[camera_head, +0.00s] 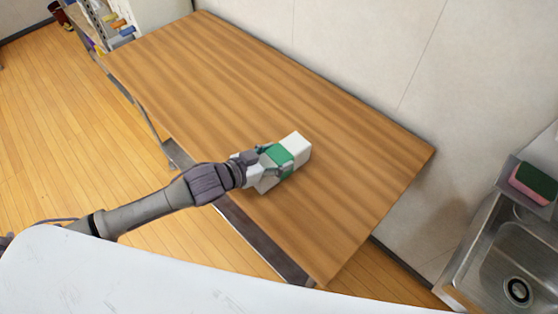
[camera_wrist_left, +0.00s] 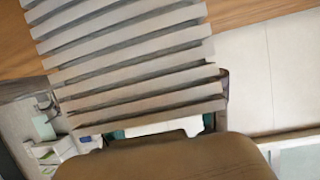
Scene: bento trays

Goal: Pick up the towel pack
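The towel pack (camera_head: 297,146) is a white block with a green band on the brown wooden table. My left gripper (camera_head: 271,160) reaches it from the left, with its dark fingers around the sides of the pack near the green band. I cannot tell whether the fingers press on it or whether the pack is raised off the table. In the left wrist view, the pale layered folds of the towel pack (camera_wrist_left: 135,62) fill the middle, very close to the camera. The fingertips are not clear there. My right gripper is not in view.
The wooden table (camera_head: 230,85) is otherwise bare, with free room behind and right of the pack. A pale wall runs along its far side. A metal sink (camera_head: 500,260) with a pink and green sponge (camera_head: 533,184) is at the right. Shelves with small items stand at the upper left.

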